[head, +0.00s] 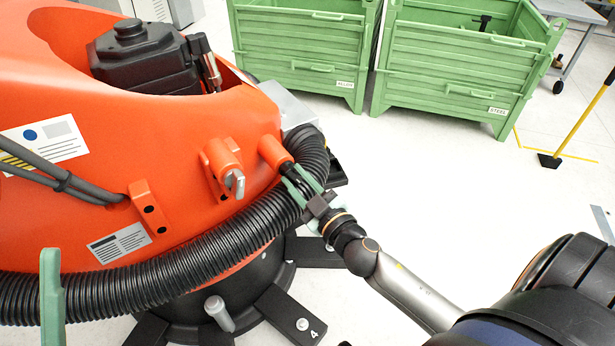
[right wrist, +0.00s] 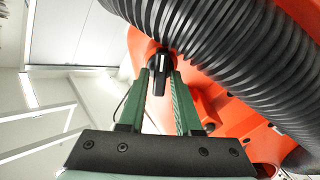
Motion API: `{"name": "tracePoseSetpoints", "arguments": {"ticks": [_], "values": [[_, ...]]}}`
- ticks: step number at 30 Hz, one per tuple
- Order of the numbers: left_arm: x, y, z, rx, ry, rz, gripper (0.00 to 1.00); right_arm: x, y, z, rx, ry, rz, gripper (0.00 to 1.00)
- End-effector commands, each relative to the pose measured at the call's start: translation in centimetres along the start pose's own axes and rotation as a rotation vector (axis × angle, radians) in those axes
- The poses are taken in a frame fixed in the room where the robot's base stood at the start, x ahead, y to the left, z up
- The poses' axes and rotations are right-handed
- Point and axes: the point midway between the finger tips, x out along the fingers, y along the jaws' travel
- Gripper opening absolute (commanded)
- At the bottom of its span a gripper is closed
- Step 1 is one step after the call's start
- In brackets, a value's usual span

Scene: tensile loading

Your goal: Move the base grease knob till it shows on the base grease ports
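A black knob (right wrist: 158,72) sits on an orange stub (head: 273,152) on the right side of the orange robot base (head: 95,215). My right gripper (head: 303,184) reaches in from the lower right with its green fingers on either side of this knob. In the right wrist view the fingers stand apart, with narrow gaps beside the knob's handle. A second, grey knob (head: 236,183) sits on an orange housing left of it. I cannot read any port markings. One green finger of my left gripper (head: 52,298) shows at the lower left, touching nothing I can make out.
A thick black corrugated hose (head: 190,272) wraps the base and passes close to my right gripper; it fills much of the right wrist view (right wrist: 235,60). Green crates (head: 300,55) stand behind. A yellow-handled tool (head: 580,120) is at the right. The white floor between is clear.

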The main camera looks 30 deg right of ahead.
Motion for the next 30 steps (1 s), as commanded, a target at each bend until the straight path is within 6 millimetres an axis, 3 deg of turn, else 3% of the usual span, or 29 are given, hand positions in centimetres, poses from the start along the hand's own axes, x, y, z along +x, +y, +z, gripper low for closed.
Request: {"name": "tracePoseSetpoints", "arguments": {"ticks": [5, 21, 30], "values": [[0.0, 0.1, 0.0, 0.002, 0.000, 0.006, 0.50, -1.9, -0.1, 0.1, 0.002, -0.004, -0.001, 0.33], [-0.4, 0.3, 0.4, 0.008, -0.003, 0.012, 0.50, -10.6, -0.1, 0.1, 0.004, -0.005, 0.001, 0.33], [-0.4, 0.3, 0.5, 0.007, -0.005, 0.006, 0.50, -12.3, 0.0, 0.0, 0.001, 0.001, 0.001, 0.33]]}}
